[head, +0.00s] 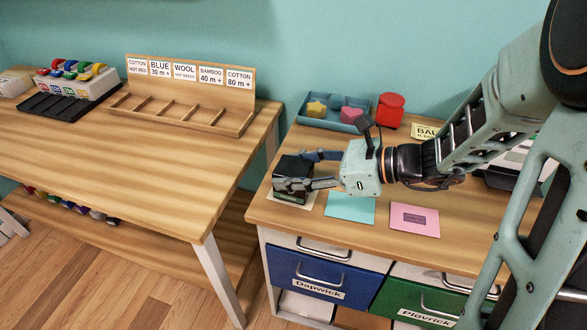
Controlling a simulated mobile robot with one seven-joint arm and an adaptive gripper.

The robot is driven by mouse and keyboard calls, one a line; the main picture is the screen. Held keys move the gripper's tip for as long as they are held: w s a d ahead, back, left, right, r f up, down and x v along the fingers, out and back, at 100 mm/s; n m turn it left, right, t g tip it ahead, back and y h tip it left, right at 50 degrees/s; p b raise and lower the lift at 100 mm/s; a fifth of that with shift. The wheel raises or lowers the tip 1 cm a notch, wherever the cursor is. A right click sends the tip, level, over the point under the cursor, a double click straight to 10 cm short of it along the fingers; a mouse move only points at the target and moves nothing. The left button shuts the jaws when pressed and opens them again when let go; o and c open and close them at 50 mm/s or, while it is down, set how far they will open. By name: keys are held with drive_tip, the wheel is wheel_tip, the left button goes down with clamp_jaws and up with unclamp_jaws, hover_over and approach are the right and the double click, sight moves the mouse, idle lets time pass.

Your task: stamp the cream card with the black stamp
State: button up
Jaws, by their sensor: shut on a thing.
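My gripper (322,170) is at the left end of the right-hand counter, shut on the black stamp (291,179). The stamp is a dark block held over the cream card (306,204). Only the edges of the cream card show around the stamp and the fingers. I cannot tell whether the stamp touches the card or is slightly above it, and any mark beneath it is hidden.
A cyan card (350,209) and a pink card (415,219) with a dark mark lie to the right. Behind them are a blue tray (310,122) with shaped pieces and a red object (390,111). A gap separates the left table (120,150) from this counter.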

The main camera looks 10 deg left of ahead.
drive_tip(key=shift+f, duration=0.1)
wheel_tip(320, 180, up, 6)
drive_tip(key=p, duration=0.5)
drive_tip(key=shift+p, duration=0.35)
